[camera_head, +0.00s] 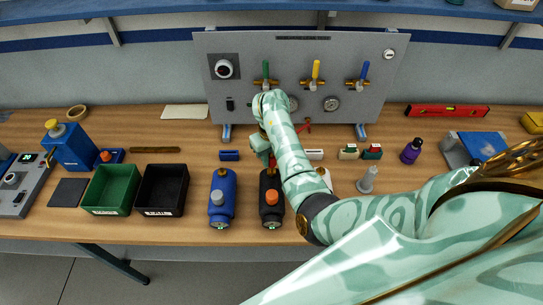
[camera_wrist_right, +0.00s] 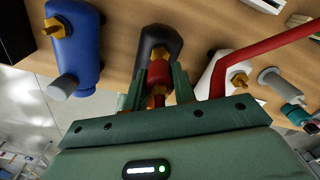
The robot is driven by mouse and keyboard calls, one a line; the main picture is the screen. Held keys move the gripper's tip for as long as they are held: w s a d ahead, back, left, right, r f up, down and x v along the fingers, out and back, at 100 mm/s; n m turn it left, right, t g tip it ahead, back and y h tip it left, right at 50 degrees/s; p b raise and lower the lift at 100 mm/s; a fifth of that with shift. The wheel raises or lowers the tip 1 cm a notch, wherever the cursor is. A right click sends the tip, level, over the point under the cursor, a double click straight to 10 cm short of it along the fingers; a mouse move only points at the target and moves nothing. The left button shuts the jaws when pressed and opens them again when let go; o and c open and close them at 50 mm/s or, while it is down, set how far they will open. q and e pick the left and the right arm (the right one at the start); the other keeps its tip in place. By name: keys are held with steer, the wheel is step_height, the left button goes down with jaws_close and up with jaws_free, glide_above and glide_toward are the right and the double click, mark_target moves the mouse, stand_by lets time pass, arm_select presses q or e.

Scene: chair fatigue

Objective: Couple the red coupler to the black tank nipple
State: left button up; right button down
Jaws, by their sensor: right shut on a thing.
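The black tank (camera_head: 271,203) lies on the bench between the blue tank and my right arm; its end also shows in the right wrist view (camera_wrist_right: 158,38). My right gripper (camera_wrist_right: 158,84) is shut on the red coupler (camera_wrist_right: 157,74), with a green finger on each side. The coupler is at the brass nipple end of the black tank and looks in line with it. The fingers partly hide the joint, so I cannot tell whether it is seated. A red hose (camera_wrist_right: 262,52) runs off to the right. My left gripper is not in view.
A blue tank (camera_head: 222,198) lies close to the left; a white tank (camera_wrist_right: 222,68) lies close to the right. The green bin (camera_head: 111,190) and black bin (camera_head: 162,190) stand further left. A grey valve panel (camera_head: 350,65) stands behind.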

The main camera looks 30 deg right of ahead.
stand_by(0.4)
steer(key=shift+f+b, duration=1.1)
steer(key=shift+f, duration=0.35)
steer(key=c, duration=1.1)
jaws_free()
steer(key=shift+o, duration=0.2)
step_height(320, 180, up, 16)
steer(key=p, duration=0.6)
steer(key=shift+r+p, duration=0.15)
steer(key=shift+p, duration=0.15)
